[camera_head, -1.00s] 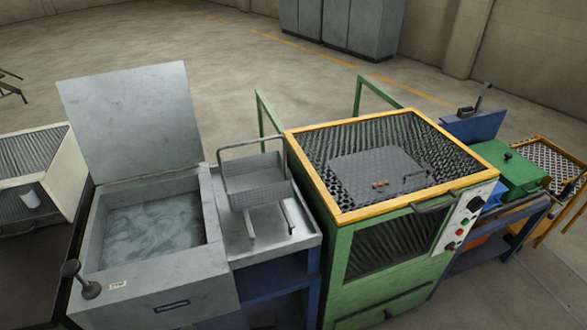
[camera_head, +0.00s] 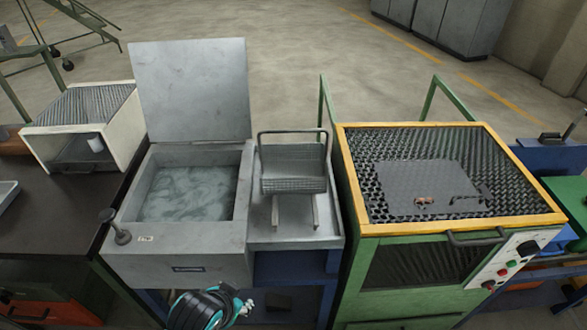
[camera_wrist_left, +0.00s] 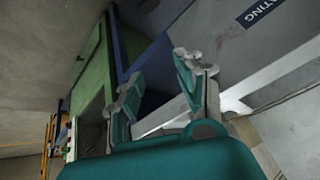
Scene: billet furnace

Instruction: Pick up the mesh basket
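The mesh basket (camera_head: 295,178) is a small grey wire basket with a tall loop handle. In the head view it stands on the bare metal drain tray (camera_head: 275,232), between the liquid-filled tank and the green furnace. My left gripper (camera_head: 243,307) is low in the head view, in front of the tank and apart from the basket. In the left wrist view my left gripper (camera_wrist_left: 157,85) has its two fingers spread with nothing between them. The basket is not seen in the wrist view. My right gripper is not in view.
The grey tank (camera_head: 245,215) with its lid raised is left of the basket. The green furnace (camera_head: 355,265) with a yellow-edged mesh top stands close on the right. A dark table (camera_head: 50,225) with a white box (camera_head: 118,122) is further left.

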